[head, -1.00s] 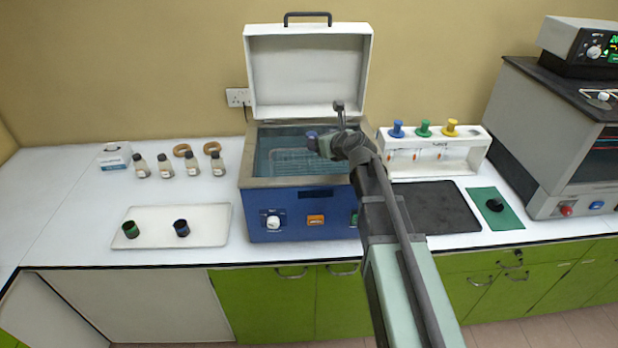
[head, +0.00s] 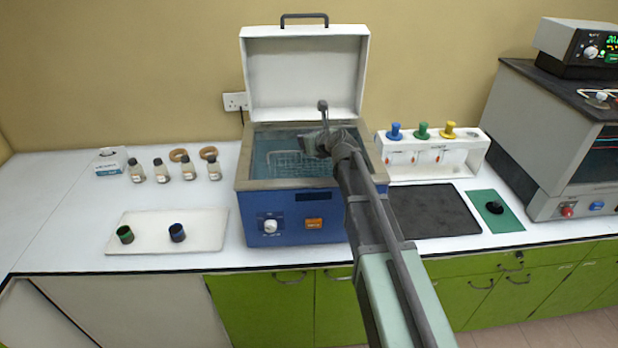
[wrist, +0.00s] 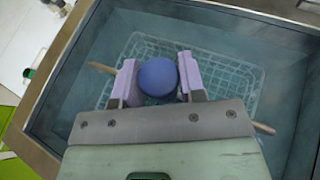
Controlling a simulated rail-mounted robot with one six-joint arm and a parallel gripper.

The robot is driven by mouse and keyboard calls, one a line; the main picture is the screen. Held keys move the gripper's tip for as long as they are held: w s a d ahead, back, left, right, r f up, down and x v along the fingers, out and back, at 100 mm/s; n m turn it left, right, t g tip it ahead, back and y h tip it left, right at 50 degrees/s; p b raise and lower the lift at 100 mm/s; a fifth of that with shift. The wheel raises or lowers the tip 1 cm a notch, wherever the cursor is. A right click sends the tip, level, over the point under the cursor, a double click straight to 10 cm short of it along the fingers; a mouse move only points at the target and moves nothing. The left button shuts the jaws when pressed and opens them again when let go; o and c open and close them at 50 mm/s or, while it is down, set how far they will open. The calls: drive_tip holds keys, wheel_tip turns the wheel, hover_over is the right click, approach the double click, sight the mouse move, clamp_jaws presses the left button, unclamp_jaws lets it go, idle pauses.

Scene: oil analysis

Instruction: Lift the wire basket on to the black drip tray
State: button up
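The wire basket (head: 290,162) is in the blue bath, below the rim, and its mesh shows in the wrist view (wrist: 228,88). Above it is a round blue knob (wrist: 157,77), with a tan bar (wrist: 101,68) showing on either side. My gripper (head: 322,142) is over the bath. The contact below the knob is hidden. The black drip tray (head: 432,211) lies flat and empty on the bench, right of the bath.
The bath (head: 262,205) has its white lid (head: 305,75) raised behind. Right of it stand a white rack (head: 462,158) with coloured knobs and a green mat (head: 490,222). Bottles (head: 161,171) and a white tray (head: 207,222) are on the left.

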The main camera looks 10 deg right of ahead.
clamp_jaws()
